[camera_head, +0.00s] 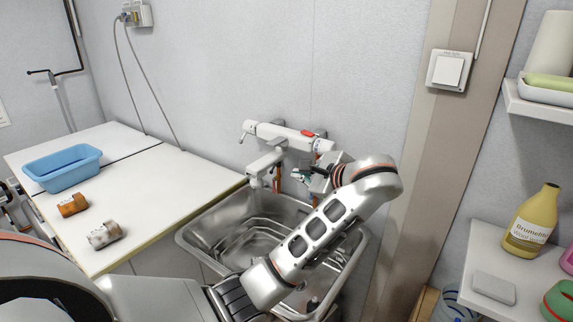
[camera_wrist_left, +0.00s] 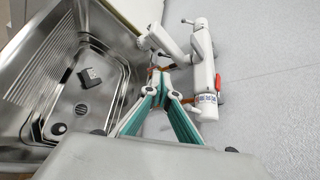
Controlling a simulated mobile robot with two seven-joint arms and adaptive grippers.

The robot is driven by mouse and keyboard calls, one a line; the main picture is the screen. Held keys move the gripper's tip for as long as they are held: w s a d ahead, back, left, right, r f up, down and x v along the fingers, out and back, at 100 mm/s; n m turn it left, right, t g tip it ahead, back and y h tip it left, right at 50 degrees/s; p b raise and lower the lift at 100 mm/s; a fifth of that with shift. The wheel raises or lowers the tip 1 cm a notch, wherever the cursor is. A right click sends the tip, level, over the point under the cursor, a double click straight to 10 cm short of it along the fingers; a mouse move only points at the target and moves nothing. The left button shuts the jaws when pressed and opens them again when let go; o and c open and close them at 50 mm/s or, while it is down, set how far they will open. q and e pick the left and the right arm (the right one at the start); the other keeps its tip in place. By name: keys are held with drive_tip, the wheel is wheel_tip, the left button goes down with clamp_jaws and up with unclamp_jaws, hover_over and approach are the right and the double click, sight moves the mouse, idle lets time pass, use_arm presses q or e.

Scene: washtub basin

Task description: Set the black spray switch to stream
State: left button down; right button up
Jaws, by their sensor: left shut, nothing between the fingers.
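A white wall faucet (camera_head: 285,137) with a red lever (camera_head: 307,133) is mounted above the steel sink. Its white spout (camera_head: 265,165) hangs over the basin. The faucet also shows in the left wrist view (camera_wrist_left: 203,70), with the spout head (camera_wrist_left: 150,40) toward the basin. I cannot clearly make out the black spray switch. My left gripper (camera_head: 305,174) is beside the spout, just below the faucet body. In the left wrist view its teal fingers (camera_wrist_left: 163,75) converge at the tips, shut and empty. Whether they touch the faucet is unclear. My right gripper is not seen.
The steel sink (camera_head: 190,236) lies below the faucet, with a dark object (camera_wrist_left: 90,77) in the basin. The white counter (camera_head: 150,195) at left holds a blue tub (camera_head: 62,168) and two jars. Shelves with bottles stand at right.

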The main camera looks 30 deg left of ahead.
use_arm(q)
drive_tip(key=p, duration=0.1)
approach(272, 170)
drive_tip(key=x, duration=0.5)
drive_tip(key=shift+w+a, duration=0.1)
drive_tip(key=shift+x, duration=0.75)
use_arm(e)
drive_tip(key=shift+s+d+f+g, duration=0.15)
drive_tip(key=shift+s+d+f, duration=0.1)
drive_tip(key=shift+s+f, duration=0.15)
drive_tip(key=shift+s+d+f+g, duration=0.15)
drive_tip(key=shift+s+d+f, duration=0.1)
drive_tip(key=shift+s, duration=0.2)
use_arm(q)
drive_tip(key=shift+f, duration=0.2)
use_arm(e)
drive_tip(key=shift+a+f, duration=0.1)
